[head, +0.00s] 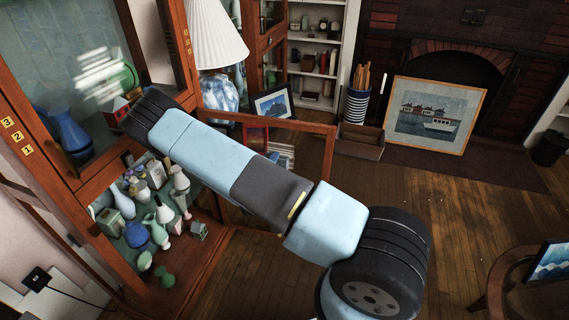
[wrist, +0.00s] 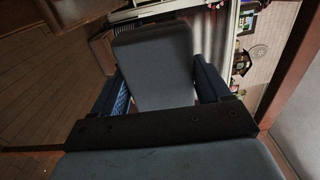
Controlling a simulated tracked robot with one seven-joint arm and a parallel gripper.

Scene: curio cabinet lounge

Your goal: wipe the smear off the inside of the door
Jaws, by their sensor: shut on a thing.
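A streaky white smear (head: 103,74) shows on the upper glass of the wooden cabinet (head: 82,180) at the left of the head view. My arm reaches up and left across the head view, and its dark end stops just below and right of the smear. My gripper (wrist: 158,78) shows in the wrist view with a dark blue finger on each side. It is shut on a grey flat-faced pad (wrist: 153,58). In the head view the fingers and pad are hidden by my wrist, so contact with the glass cannot be told.
Several vases and figurines crowd the lower cabinet shelf, with a blue vase (head: 70,132) above. A wood-framed door (head: 331,155) stands out to the right behind my arm. A lamp (head: 215,40) and picture frame (head: 273,104) stand close behind. Floor at right is mostly clear.

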